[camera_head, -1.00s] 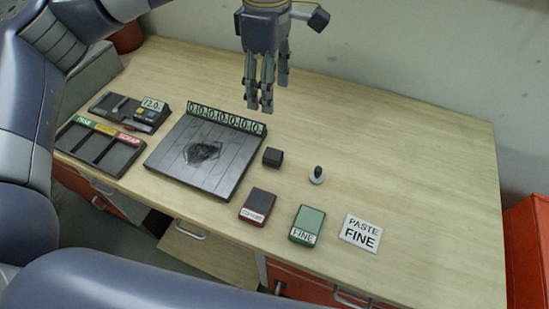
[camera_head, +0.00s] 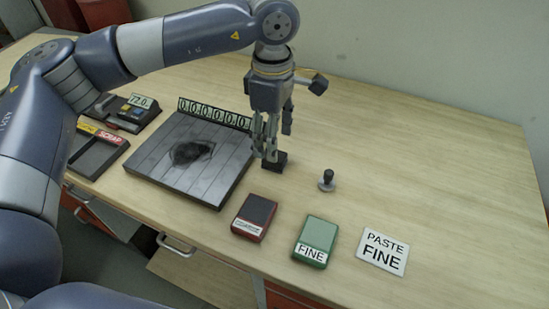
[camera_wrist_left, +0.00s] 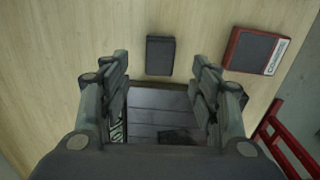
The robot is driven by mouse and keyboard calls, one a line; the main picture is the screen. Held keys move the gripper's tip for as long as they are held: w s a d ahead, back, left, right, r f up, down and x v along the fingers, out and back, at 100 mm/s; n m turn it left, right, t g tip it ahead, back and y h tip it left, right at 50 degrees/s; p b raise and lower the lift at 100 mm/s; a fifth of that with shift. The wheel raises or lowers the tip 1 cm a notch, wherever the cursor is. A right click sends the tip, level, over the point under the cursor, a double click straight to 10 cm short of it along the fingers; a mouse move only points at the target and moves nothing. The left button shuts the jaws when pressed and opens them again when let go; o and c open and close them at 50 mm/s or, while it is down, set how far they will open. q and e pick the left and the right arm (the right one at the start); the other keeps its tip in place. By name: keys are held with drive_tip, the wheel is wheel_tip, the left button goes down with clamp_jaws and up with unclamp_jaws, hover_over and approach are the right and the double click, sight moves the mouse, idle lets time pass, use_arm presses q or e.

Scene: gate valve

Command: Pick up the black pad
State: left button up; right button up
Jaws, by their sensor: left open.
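The black pad (camera_head: 277,164) is a small dark block on the wooden table, just right of the grey slatted plate (camera_head: 150,165). In the left wrist view the pad (camera_wrist_left: 160,55) lies between and a little beyond the two fingers. My left gripper (camera_head: 266,150) points down right at the pad and hides part of it in the head view. In the left wrist view the left gripper (camera_wrist_left: 162,68) has its fingers spread wide with nothing held. I cannot tell whether the fingers touch the pad. My right gripper is out of view.
A red-and-black block (camera_head: 254,217) and a green block labelled FINE (camera_head: 315,241) lie in front. A small knobbed stamp (camera_head: 327,180) and a PASTE FINE card (camera_head: 383,253) are at right. A counter strip (camera_head: 215,115) edges the plate. The table's back right is clear.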

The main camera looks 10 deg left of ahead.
use_arm(q)
wheel_tip(320, 180, down, 6)
drive_tip(key=shift+d+r+p, duration=0.15)
drive_tip(key=shift+r+p, duration=0.05)
drive_tip(key=shift+p, duration=0.85)
drive_tip(key=shift+f, duration=0.25)
drive_tip(key=c, duration=1.1)
